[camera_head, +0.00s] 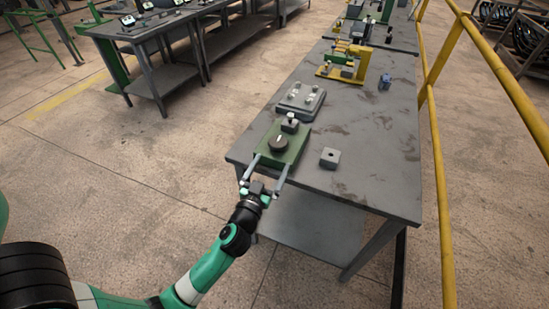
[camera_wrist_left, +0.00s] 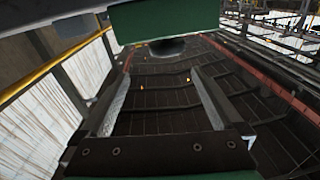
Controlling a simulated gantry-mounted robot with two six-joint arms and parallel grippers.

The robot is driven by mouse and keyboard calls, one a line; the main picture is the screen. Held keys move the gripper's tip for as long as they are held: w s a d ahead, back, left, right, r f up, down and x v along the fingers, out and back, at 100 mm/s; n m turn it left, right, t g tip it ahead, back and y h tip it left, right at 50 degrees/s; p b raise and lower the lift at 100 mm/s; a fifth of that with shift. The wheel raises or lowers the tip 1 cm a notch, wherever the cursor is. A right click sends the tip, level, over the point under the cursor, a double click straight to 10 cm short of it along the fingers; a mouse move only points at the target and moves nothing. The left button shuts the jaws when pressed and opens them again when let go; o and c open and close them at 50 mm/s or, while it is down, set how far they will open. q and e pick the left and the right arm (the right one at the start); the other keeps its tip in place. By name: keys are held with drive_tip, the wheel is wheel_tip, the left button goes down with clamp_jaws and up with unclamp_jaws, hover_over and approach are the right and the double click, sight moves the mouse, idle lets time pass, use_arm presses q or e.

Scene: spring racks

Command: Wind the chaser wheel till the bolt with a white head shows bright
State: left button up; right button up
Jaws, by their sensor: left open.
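A green box (camera_head: 268,157) lies near the front left edge of the table. A dark round wheel (camera_head: 278,144) with a small pale mark sits on its top. Behind the wheel stands a small grey block (camera_head: 289,126) with an upright bolt, its head pale. My left gripper (camera_head: 267,170) is open and empty, its two fingers reaching to the near side of the green box, one toward each side, short of the wheel. In the left wrist view its fingers (camera_wrist_left: 160,75) are spread apart, with a green edge (camera_wrist_left: 165,20) above them. My right gripper is not in view.
A grey plate (camera_head: 292,108) with several pale-headed bolts lies behind the box. A loose grey block with a hole (camera_head: 329,158) lies to the right. Yellow fixtures (camera_head: 344,65) and a small blue part (camera_head: 385,82) stand farther back. Yellow railing (camera_head: 435,150) runs along the right.

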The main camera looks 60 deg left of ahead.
sight(275, 150)
use_arm(q)
drive_tip(key=shift+n+g, duration=0.6)
drive_tip(key=shift+n, duration=0.1)
drive_tip(key=x, duration=0.9)
drive_tip(key=shift+s+a+f+b, duration=0.25)
drive_tip(key=shift+a+f+b, duration=0.05)
drive_tip(key=shift+a+b, duration=0.15)
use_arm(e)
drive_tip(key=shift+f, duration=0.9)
